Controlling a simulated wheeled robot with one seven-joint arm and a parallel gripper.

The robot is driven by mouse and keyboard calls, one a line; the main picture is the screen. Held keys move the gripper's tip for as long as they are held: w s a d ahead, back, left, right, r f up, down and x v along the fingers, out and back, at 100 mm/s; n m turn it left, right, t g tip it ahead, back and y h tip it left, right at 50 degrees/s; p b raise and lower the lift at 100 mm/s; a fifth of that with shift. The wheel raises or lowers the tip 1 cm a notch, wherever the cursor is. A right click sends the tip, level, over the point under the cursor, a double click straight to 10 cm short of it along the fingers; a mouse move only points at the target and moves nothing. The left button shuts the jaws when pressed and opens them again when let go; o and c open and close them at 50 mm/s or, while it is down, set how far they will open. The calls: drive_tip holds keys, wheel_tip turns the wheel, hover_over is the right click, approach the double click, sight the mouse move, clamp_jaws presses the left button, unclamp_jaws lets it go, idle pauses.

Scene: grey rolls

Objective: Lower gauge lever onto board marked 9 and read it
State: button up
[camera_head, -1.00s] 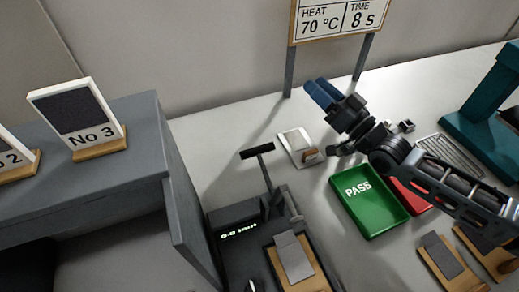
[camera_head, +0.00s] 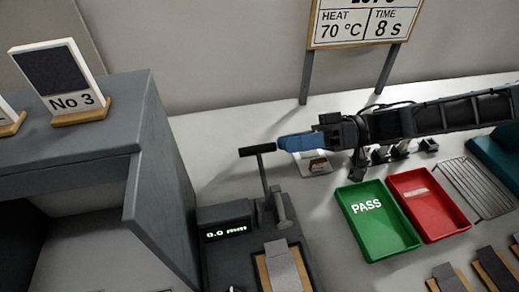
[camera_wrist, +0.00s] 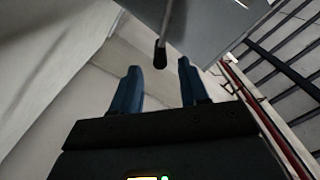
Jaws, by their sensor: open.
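The gauge (camera_head: 228,233) stands at the lower middle of the head view, with a lit display that starts 0.0. Its upright lever (camera_head: 264,177) ends in a black crossbar handle (camera_head: 258,150). A wooden board (camera_head: 264,275) with a grey strip lies on the gauge base; no 9 is visible on it. My gripper (camera_head: 282,142) is open, its blue fingers pointing left, close to the handle's right end. In the wrist view, the dark handle end (camera_wrist: 160,52) appears between and just beyond the open fingertips (camera_wrist: 157,66). Contact cannot be told.
A green PASS tray (camera_head: 378,225) and a red tray (camera_head: 430,205) lie right of the gauge. A grey cabinet (camera_head: 85,130) with a No 3 card (camera_head: 75,95) stands left. A sign (camera_head: 365,22) on posts stands behind. Several boards (camera_head: 495,268) lie at the lower right.

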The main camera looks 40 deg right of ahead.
sight(260, 149)
drive_tip(key=p+x, duration=0.1)
drive_tip(key=x, duration=0.6)
drive_tip(key=shift+w+a, duration=0.1)
drive_tip(key=shift+a, duration=0.2)
clamp_jaws()
idle(0.4)
